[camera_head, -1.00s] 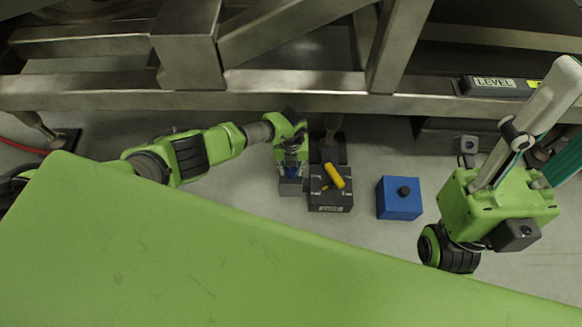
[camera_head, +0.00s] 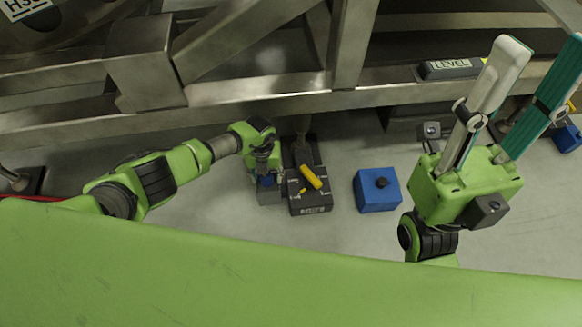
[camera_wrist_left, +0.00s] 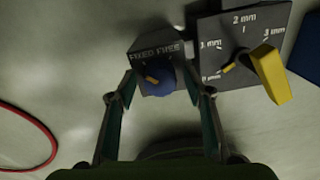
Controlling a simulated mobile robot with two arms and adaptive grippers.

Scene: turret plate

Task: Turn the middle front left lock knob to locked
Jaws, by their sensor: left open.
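The lock knob is a round blue knob (camera_wrist_left: 160,83) with an orange pointer, on a small grey box (camera_wrist_left: 150,45). Blurred lettering, seemingly FIXED and FREE, runs along the box's far edge. The pointer tilts up and left in the left wrist view. My left gripper (camera_wrist_left: 160,88) is open, with one finger on each side of the knob; I cannot tell whether they touch it. In the head view my left gripper (camera_head: 267,172) is over the small grey box (camera_head: 268,196) and partly hides it. My right gripper (camera_head: 545,48) is open and empty at the right, fingers spread.
A larger dark box (camera_head: 310,203) with a yellow lever (camera_head: 311,177) and a millimetre scale stands right beside the small box. A blue box (camera_head: 377,195) with a black knob stands further right. A metal frame (camera_head: 240,90) spans the back. A red cable (camera_wrist_left: 50,145) lies at left.

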